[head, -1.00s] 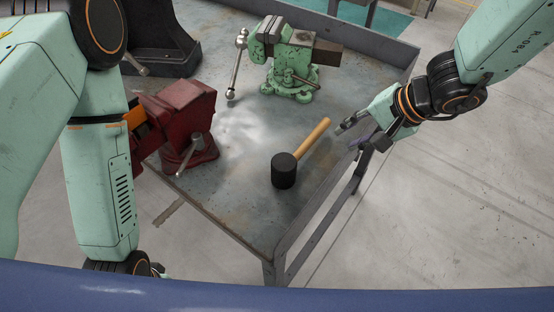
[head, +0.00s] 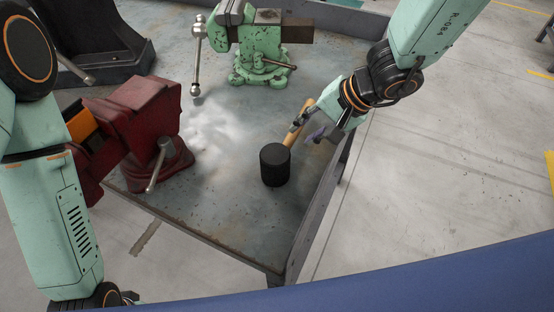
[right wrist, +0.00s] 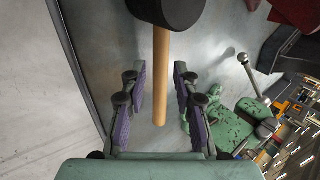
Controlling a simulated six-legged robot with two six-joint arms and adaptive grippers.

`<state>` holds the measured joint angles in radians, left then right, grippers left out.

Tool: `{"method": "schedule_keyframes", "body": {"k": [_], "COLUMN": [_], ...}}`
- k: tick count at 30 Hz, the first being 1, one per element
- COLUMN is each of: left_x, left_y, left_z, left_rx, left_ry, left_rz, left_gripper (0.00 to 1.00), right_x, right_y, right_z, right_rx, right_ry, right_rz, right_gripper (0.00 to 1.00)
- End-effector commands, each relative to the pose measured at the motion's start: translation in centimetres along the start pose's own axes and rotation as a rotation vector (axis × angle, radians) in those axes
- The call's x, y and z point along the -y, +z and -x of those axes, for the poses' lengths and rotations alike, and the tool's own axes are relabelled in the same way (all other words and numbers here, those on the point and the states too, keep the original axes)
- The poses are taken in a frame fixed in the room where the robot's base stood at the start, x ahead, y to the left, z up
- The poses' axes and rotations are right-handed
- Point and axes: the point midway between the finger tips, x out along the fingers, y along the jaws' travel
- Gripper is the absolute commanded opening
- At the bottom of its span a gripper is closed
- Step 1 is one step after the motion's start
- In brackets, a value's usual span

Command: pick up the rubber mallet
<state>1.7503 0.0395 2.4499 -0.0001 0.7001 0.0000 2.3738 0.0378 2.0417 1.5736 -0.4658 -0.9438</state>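The rubber mallet has a black head (head: 275,165) and a light wooden handle (head: 290,136). It rests on the grey metal workbench (head: 225,215), near the bench's right edge. My right gripper (head: 302,125) is at the handle. In the right wrist view, my right gripper (right wrist: 160,78) is open, with purple-padded fingers on either side of the handle (right wrist: 161,85) and gaps showing on both sides. The mallet head (right wrist: 166,10) is at the top there, partly cut off. My left gripper (head: 128,297) is barely visible at the lower left, mostly hidden.
A red vise (head: 150,120) stands on the left of the bench. A green vise (head: 262,55) stands at the back. A dark press base (head: 105,50) is at the back left. A raised rim (head: 322,190) runs along the bench's right side. The front middle of the bench is clear.

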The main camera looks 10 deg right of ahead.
Motion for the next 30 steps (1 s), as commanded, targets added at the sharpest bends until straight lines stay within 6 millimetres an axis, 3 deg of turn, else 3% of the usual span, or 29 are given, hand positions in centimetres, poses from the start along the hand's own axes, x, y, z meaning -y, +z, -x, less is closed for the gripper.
{"method": "schedule_keyframes", "body": {"k": [16, 26, 30], "left_x": [0.0, 0.0, 0.0], "left_y": [0.0, 0.0, 0.0], "left_z": [0.4, 0.4, 0.4], "left_rx": [0.000, 0.001, 0.001], "left_ry": [0.000, 0.000, 0.000], "left_rz": [0.000, 0.000, 0.001], "left_gripper": [0.00, 0.00, 0.00], "right_x": [-0.2, 0.0, 0.0], "right_y": [-0.1, -0.1, -0.1], "right_z": [-6.4, -7.1, -7.1], "right_rx": [0.002, 0.000, 0.000], "right_ry": [0.001, 0.000, -0.001], "right_rz": [0.001, 0.002, 0.001], "right_gripper": [0.30, 0.29, 0.17]}}
